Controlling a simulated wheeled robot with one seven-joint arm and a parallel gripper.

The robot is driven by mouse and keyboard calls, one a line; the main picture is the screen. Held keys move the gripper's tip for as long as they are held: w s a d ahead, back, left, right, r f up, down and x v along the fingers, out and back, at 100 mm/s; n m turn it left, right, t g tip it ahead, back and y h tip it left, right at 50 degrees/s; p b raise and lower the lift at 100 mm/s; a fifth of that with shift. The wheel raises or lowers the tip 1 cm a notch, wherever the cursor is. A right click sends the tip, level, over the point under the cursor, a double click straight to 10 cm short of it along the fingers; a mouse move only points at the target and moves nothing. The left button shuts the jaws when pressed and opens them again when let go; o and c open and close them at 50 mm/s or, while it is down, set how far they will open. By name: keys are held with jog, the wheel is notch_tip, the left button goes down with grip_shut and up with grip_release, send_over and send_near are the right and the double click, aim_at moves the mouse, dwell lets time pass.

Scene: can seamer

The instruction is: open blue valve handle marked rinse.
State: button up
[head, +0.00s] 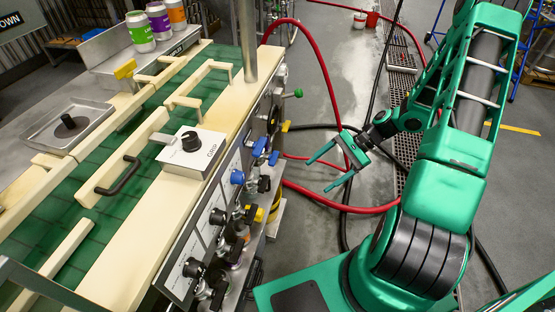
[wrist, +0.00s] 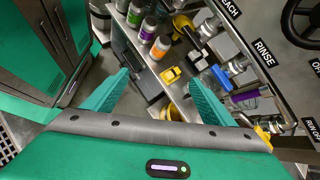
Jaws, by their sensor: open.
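The blue valve handle (wrist: 221,78) shows in the wrist view, just below the black RINSE label (wrist: 264,52) on the grey panel. It sits just right of my right finger's tip, with no clear contact. In the head view, blue handles (head: 260,147) show along the machine's side; I cannot tell which one is rinse. My gripper (head: 319,175) is open and empty, its fingers pointing left toward the panel across a gap. In the wrist view, my gripper (wrist: 158,78) has its fingers spread wide, with nothing between the tips.
A purple handle (wrist: 244,97) is close below the blue one. A yellow handle (wrist: 184,23) and several bottles (wrist: 161,47) are nearby. Valves and black knobs (head: 217,216) crowd the panel. Red hoses (head: 322,60) run over the floor behind my gripper.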

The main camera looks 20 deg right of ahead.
jog(key=w+a+f+m+t+y, duration=0.2)
jog(key=w+f+m+t+y, duration=0.1)
jog(key=f+m, duration=0.1)
jog(key=m+t+y, duration=0.2)
jog(key=m+t, duration=0.5)
send_near(274, 158)
jog(key=x, duration=0.8)
jog(key=shift+w, duration=0.3)
jog(key=shift+f, duration=0.1)
jog(key=shift+d, duration=0.1)
jog(key=c, duration=1.1)
